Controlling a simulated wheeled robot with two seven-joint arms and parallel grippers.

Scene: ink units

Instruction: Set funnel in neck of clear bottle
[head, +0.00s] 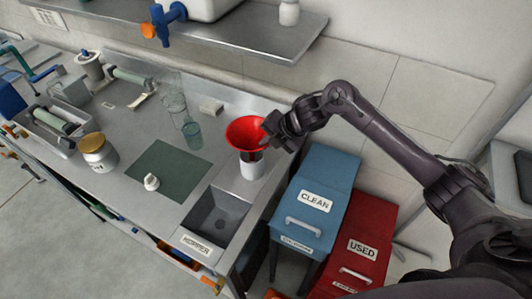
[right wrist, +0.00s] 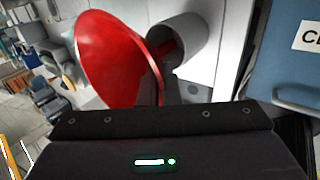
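A red funnel (head: 243,131) sits with its wide mouth up at a pale grey cup (head: 251,168) beside the sink. In the right wrist view the red funnel (right wrist: 108,55) fills the left, and its narrow stem reaches into the mouth of the grey cup (right wrist: 188,32). My right gripper (head: 268,137) is at the funnel's right side, against or very close to it. Its fingers are mostly hidden, so I cannot tell whether they grip. A clear bottle-like vessel (head: 192,133) stands behind the green mat, with another clear glass vessel (head: 173,99) behind it. My left gripper is out of view.
A sink marked HOPPER (head: 218,213) lies in front of the cup. A green mat (head: 167,170) holds a small white item (head: 151,182). A lidded jar (head: 97,152) stands left. A blue CLEAN bin (head: 318,190) and red USED bin (head: 358,240) stand right of the counter.

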